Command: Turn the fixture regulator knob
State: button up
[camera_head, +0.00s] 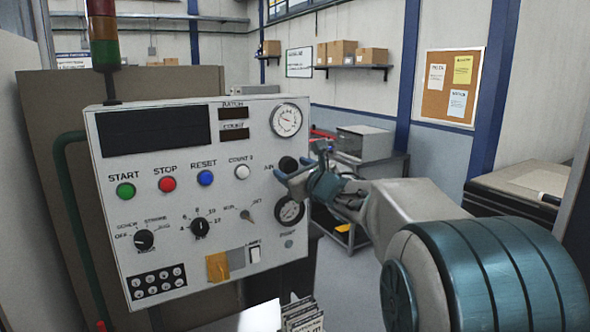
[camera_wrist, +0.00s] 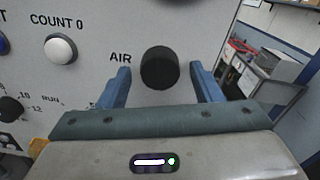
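A round black knob (camera_wrist: 160,68) sits on the grey control panel (camera_wrist: 95,75), just right of the label "AIR". It also shows in the head view (camera_head: 288,164), at the panel's right side, partly behind my gripper. My gripper (camera_wrist: 160,82) is open and faces the panel. Its two blue fingers stand left and right of the knob in the wrist view, with gaps on both sides. In the head view my gripper (camera_head: 297,167) is close to the panel. I cannot tell how far the fingertips are from the panel's face.
A pressure gauge (camera_head: 286,120) is above the knob and a dark dial (camera_head: 289,211) is below it. The white COUNT 0 button (camera_wrist: 61,48) and a selector knob (camera_head: 200,227) lie to the left. A grey cart (camera_head: 365,172) stands behind, right of the panel.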

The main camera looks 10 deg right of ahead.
jog(key=c, duration=0.8)
jog(key=shift+f+m+b, duration=0.1)
jog(key=shift+m+b, duration=0.25)
jog(key=shift+m, duration=0.05)
jog(key=m+b, duration=0.2)
jog(key=shift+m, duration=0.4)
jog(key=m, duration=0.4)
jog(key=shift+m+b, duration=0.3)
jog(key=shift+b, duration=0.05)
jog(key=m, duration=0.6)
jog(key=shift+a+p, duration=0.1)
jog(key=shift+p, duration=0.25)
jog(key=m+p, duration=0.1)
jog(key=m, duration=0.5)
jog(key=shift+r+p, duration=0.2)
jog(key=shift+p, duration=0.2)
jog(key=shift+m, duration=0.4)
